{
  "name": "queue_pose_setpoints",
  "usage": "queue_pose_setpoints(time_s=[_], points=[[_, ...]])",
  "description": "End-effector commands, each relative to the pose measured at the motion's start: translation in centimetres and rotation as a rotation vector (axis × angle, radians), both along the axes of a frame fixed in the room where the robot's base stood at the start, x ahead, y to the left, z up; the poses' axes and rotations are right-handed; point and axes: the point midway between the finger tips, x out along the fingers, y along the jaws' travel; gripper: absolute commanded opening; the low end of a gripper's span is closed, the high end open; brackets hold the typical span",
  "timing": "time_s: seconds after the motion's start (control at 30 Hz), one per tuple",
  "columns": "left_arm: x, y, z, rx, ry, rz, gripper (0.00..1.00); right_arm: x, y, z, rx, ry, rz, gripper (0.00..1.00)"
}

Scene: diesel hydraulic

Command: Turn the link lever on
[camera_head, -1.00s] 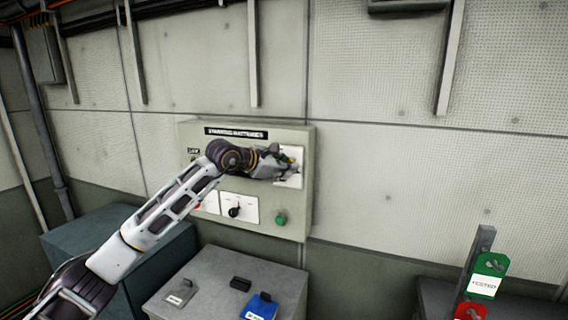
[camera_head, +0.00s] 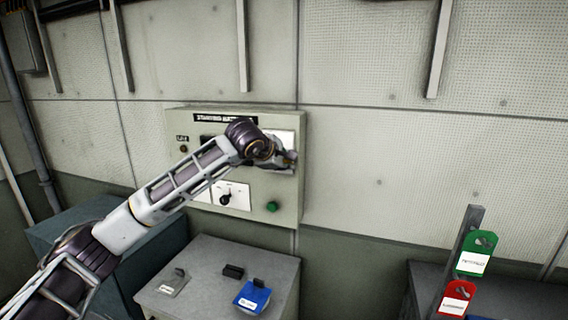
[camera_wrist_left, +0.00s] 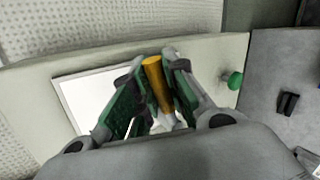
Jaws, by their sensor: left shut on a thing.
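The link lever, with an orange-yellow handle (camera_wrist_left: 157,82), shows in the left wrist view in front of a white plate (camera_wrist_left: 88,100) on the starting batteries panel (camera_head: 290,208). My left gripper (camera_wrist_left: 160,85) is shut on this handle, one green-padded finger on each side of it. In the head view my left gripper (camera_head: 287,161) is at the panel's upper right, over the white plate, and it hides the lever there. The lever's base is partly hidden between the fingers. My right gripper is not in view.
Below the gripper are a black rotary knob (camera_head: 226,199) and a green button (camera_head: 272,207). A grey box (camera_head: 210,262) with a blue tag (camera_head: 252,297) stands below the panel. Green (camera_head: 477,253) and red (camera_head: 457,298) tags hang at the right. The wall right of the panel is clear.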

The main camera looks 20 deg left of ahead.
Motion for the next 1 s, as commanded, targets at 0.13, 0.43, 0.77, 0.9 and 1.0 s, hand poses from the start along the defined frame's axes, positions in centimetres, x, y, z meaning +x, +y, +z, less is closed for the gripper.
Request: queue_pose_setpoints(time_s=[0.13, 0.43, 0.77, 0.9, 1.0], points=[[0.0, -0.03, -0.07, 0.008, 0.001, -0.001, 0.0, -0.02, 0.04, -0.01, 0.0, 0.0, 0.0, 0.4], [0.0, -0.02, -0.11, 0.008, 0.001, -0.001, 0.24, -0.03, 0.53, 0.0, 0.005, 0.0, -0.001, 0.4], [0.0, -0.01, -0.09, 0.006, 0.001, -0.001, 0.37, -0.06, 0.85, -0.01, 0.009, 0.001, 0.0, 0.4], [-0.06, 0.02, -0.02, 0.006, 0.001, -0.001, 0.37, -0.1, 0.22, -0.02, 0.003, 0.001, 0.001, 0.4], [-0.28, 0.08, 0.15, 0.006, 0.0, 0.0, 0.37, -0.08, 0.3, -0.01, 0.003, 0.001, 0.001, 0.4]])
